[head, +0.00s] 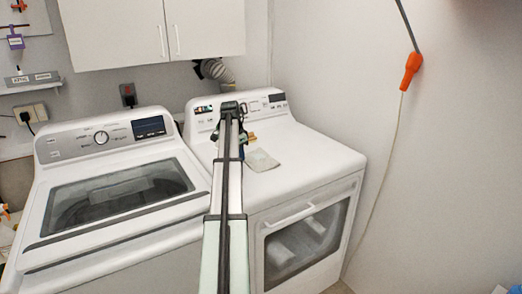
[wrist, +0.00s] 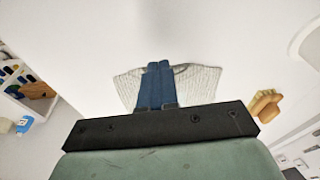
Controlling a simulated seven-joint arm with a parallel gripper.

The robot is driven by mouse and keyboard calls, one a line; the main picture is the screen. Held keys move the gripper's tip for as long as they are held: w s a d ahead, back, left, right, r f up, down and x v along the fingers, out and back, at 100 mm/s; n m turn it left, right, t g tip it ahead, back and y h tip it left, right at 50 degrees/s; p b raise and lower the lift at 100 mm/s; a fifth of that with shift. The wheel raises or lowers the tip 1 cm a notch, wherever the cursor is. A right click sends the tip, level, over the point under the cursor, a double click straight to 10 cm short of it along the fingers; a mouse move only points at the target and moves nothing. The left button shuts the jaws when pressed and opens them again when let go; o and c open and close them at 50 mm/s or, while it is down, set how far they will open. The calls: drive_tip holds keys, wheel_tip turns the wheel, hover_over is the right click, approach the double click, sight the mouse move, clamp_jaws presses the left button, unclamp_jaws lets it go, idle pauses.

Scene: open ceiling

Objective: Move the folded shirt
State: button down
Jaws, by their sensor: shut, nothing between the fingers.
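The folded shirt (head: 262,160) is a small pale beige and grey cloth lying on top of the right-hand white machine (head: 318,152). In the wrist view the shirt (wrist: 203,83) looks light grey and ribbed, spreading out on both sides of my fingers. My gripper (wrist: 160,66) has blue fingers shut together with nothing between them. They overlap the middle of the shirt in that view and hide part of it. I cannot tell whether they touch it.
A tan, lumpy object (wrist: 265,104) lies right of the shirt in the wrist view. The white washer (head: 90,150) with a dark glass lid stands to the left. White cabinets (head: 150,30) hang above. The machine top around the shirt is mostly clear.

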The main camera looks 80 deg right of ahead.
sight(264, 155)
drive_tip(key=s+d, duration=0.2)
drive_tip(key=d, duration=0.1)
drive_tip(key=s+d, duration=0.5)
drive_tip(key=d, duration=0.1)
drive_tip(key=shift+s, duration=0.2)
drive_tip(key=shift+s+d+f, duration=0.1)
drive_tip(key=shift+s+f, duration=0.05)
drive_tip(key=shift+f, duration=0.65)
